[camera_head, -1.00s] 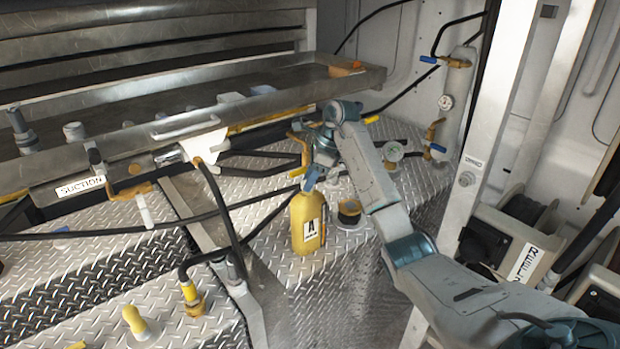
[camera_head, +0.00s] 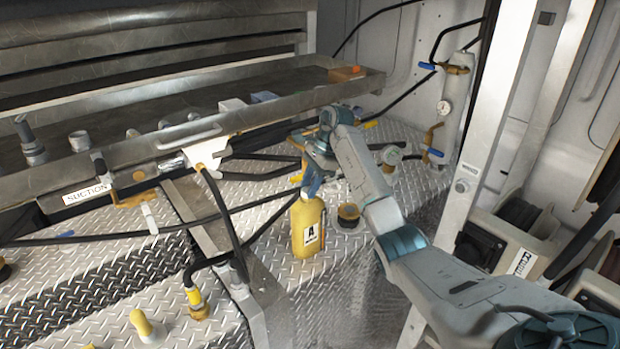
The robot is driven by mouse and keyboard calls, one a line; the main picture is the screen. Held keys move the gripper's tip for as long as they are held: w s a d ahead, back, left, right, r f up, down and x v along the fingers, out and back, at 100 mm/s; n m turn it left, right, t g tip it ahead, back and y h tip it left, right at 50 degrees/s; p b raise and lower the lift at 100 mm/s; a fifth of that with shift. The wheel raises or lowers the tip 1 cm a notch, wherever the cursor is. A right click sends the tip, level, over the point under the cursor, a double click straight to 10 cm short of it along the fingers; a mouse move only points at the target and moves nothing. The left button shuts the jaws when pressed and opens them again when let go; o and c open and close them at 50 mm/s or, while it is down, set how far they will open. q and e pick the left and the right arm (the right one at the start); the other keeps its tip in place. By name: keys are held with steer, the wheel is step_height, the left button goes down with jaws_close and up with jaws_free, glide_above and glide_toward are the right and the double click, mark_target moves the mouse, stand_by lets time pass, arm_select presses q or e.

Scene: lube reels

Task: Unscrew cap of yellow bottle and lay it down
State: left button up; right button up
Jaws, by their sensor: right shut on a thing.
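The yellow bottle (camera_head: 308,238) stands upright on the diamond-plate deck, with a white label marked A on its front. My right gripper (camera_head: 312,188) reaches in from the right and is at the bottle's top, pointing down. It is shut at the cap, and the fingers and wrist largely hide the cap itself. Whether the cap has turned or lifted cannot be told. My left gripper is not in view.
A metal tray (camera_head: 100,118) lies behind. A metal post (camera_head: 480,140) stands at right. Bare deck (camera_head: 320,290) lies in front.

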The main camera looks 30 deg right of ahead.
steer(key=shift+n+p, duration=0.3)
steer(key=shift+f, duration=0.1)
steer(key=shift+r+n+p, duration=0.25)
steer(key=shift+n+p, duration=0.05)
steer(key=shift+p, duration=0.25)
steer(key=n+g+p, duration=0.1)
steer(key=n+p, duration=0.1)
steer(key=p, duration=0.1)
steer(key=shift+w+n+g, duration=0.1)
steer(key=shift+n+g, duration=0.2)
steer(key=shift+n, duration=0.1)
steer(key=shift+n+p, duration=0.6)
steer(key=shift+p, duration=0.2)
steer(key=shift+f+n+g, duration=0.2)
steer(key=shift+n+g, duration=0.1)
steer(key=shift+n, duration=0.1)
steer(key=shift+f, duration=0.1)
